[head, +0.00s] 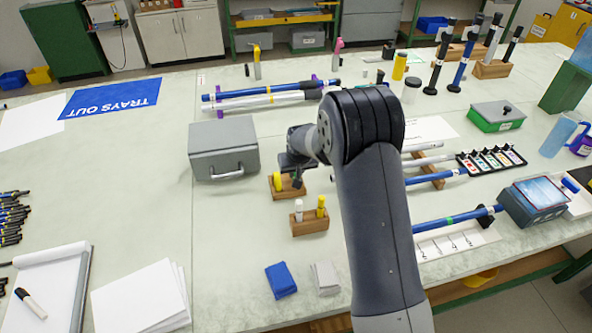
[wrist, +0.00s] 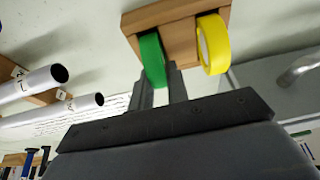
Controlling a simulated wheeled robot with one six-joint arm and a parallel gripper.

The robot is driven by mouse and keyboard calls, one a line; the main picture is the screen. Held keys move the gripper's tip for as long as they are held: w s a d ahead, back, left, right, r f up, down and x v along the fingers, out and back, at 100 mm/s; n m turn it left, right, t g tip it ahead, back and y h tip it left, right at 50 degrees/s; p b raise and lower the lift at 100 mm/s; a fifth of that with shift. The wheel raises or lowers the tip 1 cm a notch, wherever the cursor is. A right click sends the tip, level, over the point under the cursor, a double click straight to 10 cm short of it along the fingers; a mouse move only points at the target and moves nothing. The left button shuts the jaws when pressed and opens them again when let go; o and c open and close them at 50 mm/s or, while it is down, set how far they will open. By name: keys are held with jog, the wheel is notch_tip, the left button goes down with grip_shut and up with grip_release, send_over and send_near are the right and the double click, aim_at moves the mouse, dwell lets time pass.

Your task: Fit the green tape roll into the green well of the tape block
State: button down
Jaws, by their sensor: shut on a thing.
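My gripper (wrist: 163,88) is shut on the green tape roll (wrist: 152,58), whose lower part lies between the fingers in the wrist view. The wooden tape block (wrist: 174,16) is at the top of that view. The green roll overlaps the block's face at its left; I cannot tell how deep it sits in the well. A yellow tape roll (wrist: 212,43) stands in the block at the right, apart from the fingers. In the head view my gripper (head: 297,180) is at the block (head: 285,193), beside the yellow roll (head: 277,181); the green roll is hidden there.
A second wooden block (head: 310,227) with white and yellow pieces stands just in front. A grey box (head: 224,150) is close on the left. Rods on wooden rests (head: 430,170) lie to the right. Blue (head: 281,280) and grey (head: 326,278) cloths lie nearer the front edge.

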jog(key=shift+f, duration=0.2)
jog(key=c, duration=1.4)
grip_release()
jog(key=shift+r, duration=0.15)
jog(key=shift+o, duration=0.2)
jog(key=shift+r, duration=0.1)
jog(key=shift+r, duration=0.2)
jog(key=b+v, duration=0.1)
jog(key=v, duration=1)
jog(key=shift+s+r, duration=0.25)
jog(key=shift+d, duration=0.1)
